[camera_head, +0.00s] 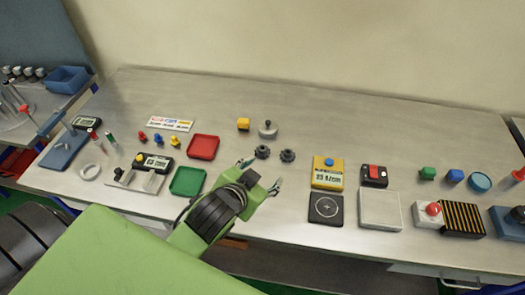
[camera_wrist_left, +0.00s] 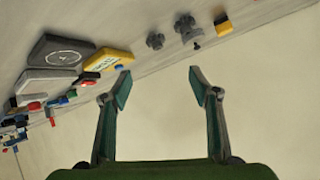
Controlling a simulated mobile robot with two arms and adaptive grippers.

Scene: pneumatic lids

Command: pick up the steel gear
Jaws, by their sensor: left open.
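Two dark grey toothed gears stand side by side on the bench, the left gear (camera_head: 262,152) and the right gear (camera_head: 287,155). They look alike, and I cannot tell which one is called the steel gear. In the left wrist view the right gear (camera_wrist_left: 155,41) and left gear (camera_wrist_left: 183,23) show near the top, beyond the fingers. My left gripper (camera_head: 261,174) is open and empty, on the near side of the gears in the head view. Its spread fingers also show in the wrist view (camera_wrist_left: 160,86). My right gripper is not in view.
A silver knobbed weight (camera_head: 268,131) and a yellow cube (camera_head: 243,124) stand behind the gears. A yellow scale (camera_head: 327,173) and black pad (camera_head: 326,209) are to the right. Red (camera_head: 203,147) and green (camera_head: 188,181) trays lie left. Bare bench surrounds the gears.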

